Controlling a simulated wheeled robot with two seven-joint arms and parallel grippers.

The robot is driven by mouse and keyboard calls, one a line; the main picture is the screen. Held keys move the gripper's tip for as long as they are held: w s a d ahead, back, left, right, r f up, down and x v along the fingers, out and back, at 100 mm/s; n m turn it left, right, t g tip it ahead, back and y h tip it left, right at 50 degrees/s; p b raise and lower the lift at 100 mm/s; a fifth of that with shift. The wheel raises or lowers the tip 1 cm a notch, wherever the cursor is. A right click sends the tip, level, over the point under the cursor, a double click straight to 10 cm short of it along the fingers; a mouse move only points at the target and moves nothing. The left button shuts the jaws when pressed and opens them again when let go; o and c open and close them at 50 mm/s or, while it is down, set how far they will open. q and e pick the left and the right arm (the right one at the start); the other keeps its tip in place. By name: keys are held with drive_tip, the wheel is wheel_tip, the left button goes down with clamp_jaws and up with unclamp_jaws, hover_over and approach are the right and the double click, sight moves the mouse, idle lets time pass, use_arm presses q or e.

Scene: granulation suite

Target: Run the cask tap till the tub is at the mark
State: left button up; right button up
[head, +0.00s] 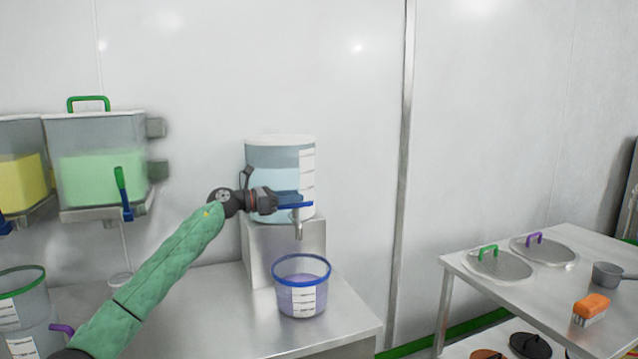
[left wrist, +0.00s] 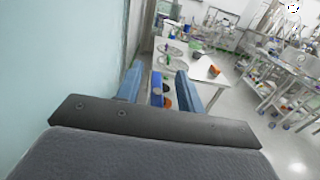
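The cask (head: 262,155) is a clear vessel holding pale blue liquid, with a scale strip on its side. It stands on a steel block (head: 285,250). Its metal tap spout (head: 298,230) points down over the tub (head: 290,268), a clear bucket with a blue rim and a marked white label. No stream is visible below the spout. My left gripper (head: 292,197) is at the tap, beside the blue lever (head: 299,205). Its blue fingers are apart in the left wrist view (left wrist: 158,84). My right gripper is out of view.
Hoppers with green (head: 100,180) and yellow (head: 22,180) contents hang on the wall at left. A green-rimmed bucket (head: 22,282) stands at front left. A second table (head: 540,240) at right holds lids, a saucepan (head: 607,273) and an orange brush (head: 591,306).

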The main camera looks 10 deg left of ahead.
use_arm(q)
drive_tip(key=shift+s+d+r, duration=0.1)
drive_tip(key=shift+d+r, duration=0.25)
drive_tip(key=shift+r, duration=0.45)
drive_tip(key=s+d+r, duration=0.2)
drive_tip(key=d+r, duration=0.4)
drive_tip(key=d, duration=0.4)
drive_tip(key=shift+s+d+r+b, duration=0.3)
drive_tip(key=shift+s+b, duration=0.05)
drive_tip(key=shift+b, duration=0.1)
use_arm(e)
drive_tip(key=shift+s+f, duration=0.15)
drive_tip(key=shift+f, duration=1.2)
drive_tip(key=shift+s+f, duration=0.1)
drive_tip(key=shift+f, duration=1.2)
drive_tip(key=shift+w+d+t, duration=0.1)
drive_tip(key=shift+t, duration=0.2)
